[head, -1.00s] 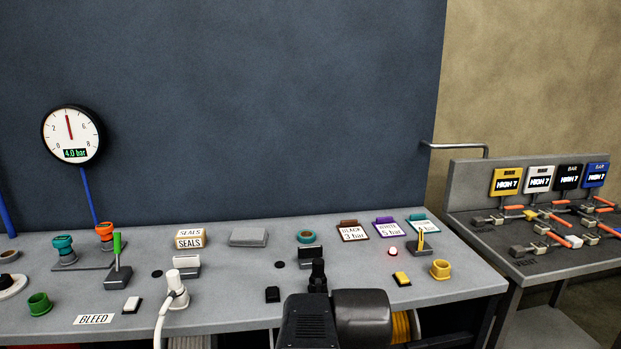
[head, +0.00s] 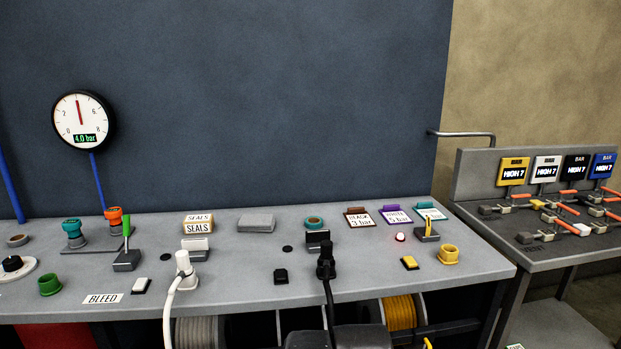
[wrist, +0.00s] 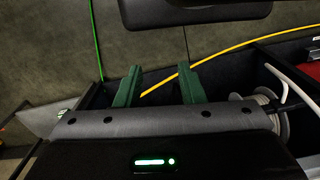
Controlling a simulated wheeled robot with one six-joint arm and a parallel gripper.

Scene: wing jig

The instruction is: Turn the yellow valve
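Valves with metal bodies and mostly orange levers sit on the side bench at the right of the head view. I cannot tell for sure which valve is the yellow one; levers overlap and are small. The head view shows only part of my arm, at the bottom.
The main bench (head: 225,285) carries a white plug (head: 184,264), a black plug (head: 326,259), a green-handled lever (head: 126,245) and cards. A gauge (head: 83,120) reads 4.0 bar. A yellow cable (wrist: 215,57) crosses the wrist view. Cable spools (head: 400,313) hang under the bench.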

